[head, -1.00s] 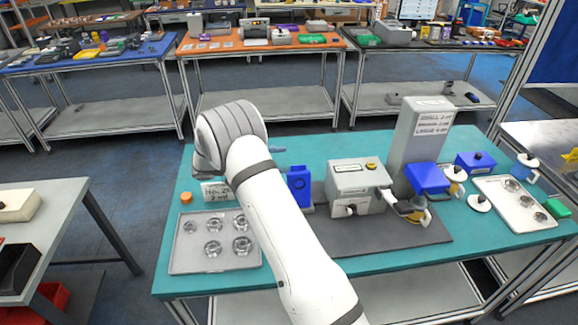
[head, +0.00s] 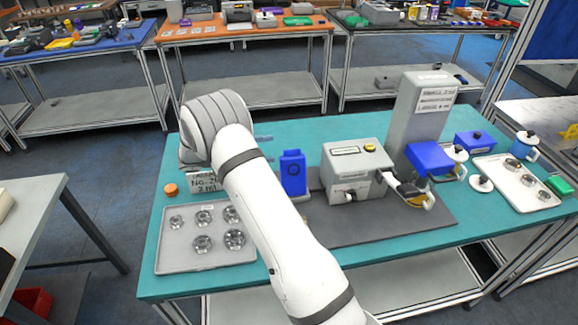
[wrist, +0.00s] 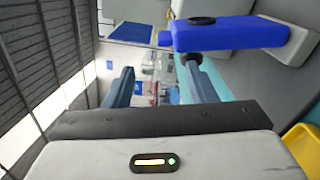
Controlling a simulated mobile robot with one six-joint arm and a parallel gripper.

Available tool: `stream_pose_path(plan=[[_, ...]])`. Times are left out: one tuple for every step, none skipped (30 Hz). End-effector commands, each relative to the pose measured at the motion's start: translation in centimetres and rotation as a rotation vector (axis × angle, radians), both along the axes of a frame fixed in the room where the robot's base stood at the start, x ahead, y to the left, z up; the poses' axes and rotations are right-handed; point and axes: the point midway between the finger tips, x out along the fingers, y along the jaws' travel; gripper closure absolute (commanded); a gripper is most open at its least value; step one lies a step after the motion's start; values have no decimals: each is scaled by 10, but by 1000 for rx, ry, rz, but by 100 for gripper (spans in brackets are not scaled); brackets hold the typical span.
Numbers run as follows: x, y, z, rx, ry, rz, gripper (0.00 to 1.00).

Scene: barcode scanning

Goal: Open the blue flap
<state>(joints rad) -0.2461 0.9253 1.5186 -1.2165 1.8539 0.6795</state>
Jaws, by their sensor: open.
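An upright blue panel (head: 293,172) with a dark round mark stands on the teal table, left of the grey machine. In the wrist view this blue panel (wrist: 230,35) appears on its side at the upper right, with a dark knob on its face. A second blue cover (head: 429,158) sits at the front of the grey tower; I cannot tell which one is the named flap. My gripper (wrist: 160,82) is open and empty, its fingers apart. In the head view its fingertips (head: 263,147) show just left of the upright panel and slightly above it, mostly hidden by my arm.
A grey tray (head: 165,262) with several clear round pieces lies at the table's front left, near an orange cap (head: 171,190) and a label stand (head: 205,181). The grey machine (head: 357,170) and tall tower (head: 420,110) stand to the right. A white tray (head: 547,201) lies farther right.

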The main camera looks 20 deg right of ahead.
Motion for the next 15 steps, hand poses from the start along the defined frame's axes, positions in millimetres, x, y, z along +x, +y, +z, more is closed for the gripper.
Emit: stream_pose_path(plan=[[0,0,-15,0,0,0,49],[0,0,-20,0,0,0,49],[0,0,-25,0,0,0,49],[0,0,-30,0,0,0,49],[0,0,-35,0,0,1,49],[0,0,-39,0,0,1,49],[0,0,-41,0,0,1,49],[0,1,-43,0,0,1,49],[0,1,-45,0,0,1,49],[0,0,-46,0,0,1,49],[0,0,-46,0,0,1,49],[0,-2,-46,0,0,0,49],[-1,-4,-45,0,0,0,49],[-1,-6,-45,-1,0,0,49],[-2,-11,-43,-1,0,0,49]])
